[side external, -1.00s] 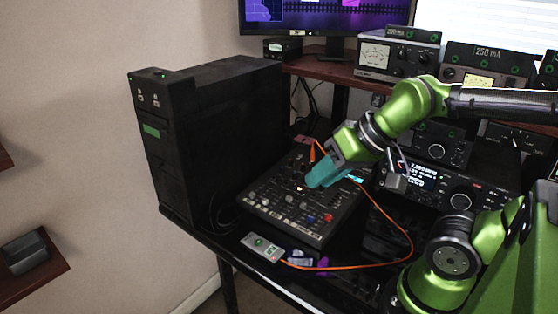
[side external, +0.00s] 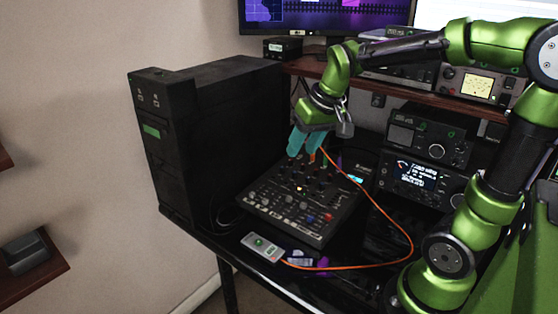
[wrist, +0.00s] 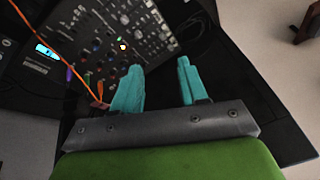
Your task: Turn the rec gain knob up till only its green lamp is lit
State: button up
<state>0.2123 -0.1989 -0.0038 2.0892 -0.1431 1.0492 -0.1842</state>
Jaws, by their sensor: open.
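The black mixer panel (side external: 265,212) lies on the desk with rows of small knobs and buttons. It also shows at the top of the wrist view (wrist: 150,20). I cannot tell which knob is rec gain; no label is readable. One small pale-orange lit lamp (side external: 299,188) shows on the panel; it looks whitish in the wrist view (wrist: 123,47). My gripper (side external: 302,155) has teal fingers, spread apart and empty, above the panel's back edge. In the wrist view my gripper (wrist: 159,66) holds nothing.
An orange cable (side external: 375,200) runs from the panel's back, beside my fingers, around its right side. A black tower case (side external: 220,125) stands close on the left. A radio with a lit display (side external: 415,178) is on the right. A small grey box (side external: 262,247) lies in front.

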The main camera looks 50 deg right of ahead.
aim_at(303, 165)
jog(key=w+d+f+n+g+h, duration=0.1)
jog(key=w+d+n+g, duration=0.1)
jog(key=w+d+n, duration=0.5)
jog(key=w+d+n+g, duration=0.15)
jog(key=w+d, duration=0.25)
jog(key=d, duration=0.6)
jog(key=shift+m+g, duration=0.25)
jog(key=shift+m, duration=0.1)
jog(key=f, duration=0.5)
jog(key=d+f, duration=0.1)
jog(key=f, duration=1)
jog(key=shift+w+d+f, duration=0.3)
jog(key=shift+w+f, duration=0.05)
jog(key=shift+f, duration=0.05)
jog(key=shift+c, duration=0.4)
grip_shut()
